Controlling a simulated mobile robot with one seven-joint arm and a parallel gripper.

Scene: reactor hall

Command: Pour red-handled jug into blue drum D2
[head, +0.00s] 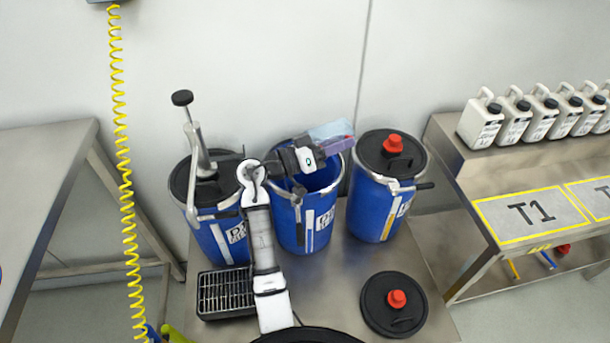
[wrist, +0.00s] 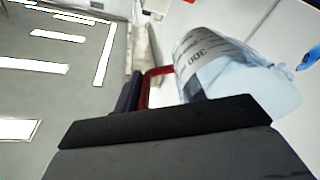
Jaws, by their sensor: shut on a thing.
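A clear, bluish jug (head: 332,130) is held above the back right rim of the open middle blue drum (head: 290,234). It also shows in the wrist view (wrist: 222,62), with printed markings and a red handle (wrist: 154,74). My gripper (head: 326,149) is shut on the handle; its dark jaw (wrist: 165,128) hides part of the jug in the wrist view. The jug looks tilted there, but I cannot tell how far, and I see no stream leaving it. The middle drum's label is partly readable, starting with D. Its mouth is uncovered, partly hidden by my arm.
A left drum (head: 222,240) carries a pump; a right drum (head: 373,210) has a black lid with a red cap. A loose lid (head: 392,305) and a drain grate (head: 224,292) lie in front. Several white canisters (head: 481,121) stand right, by T1. A yellow coiled hose (head: 122,150) hangs left.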

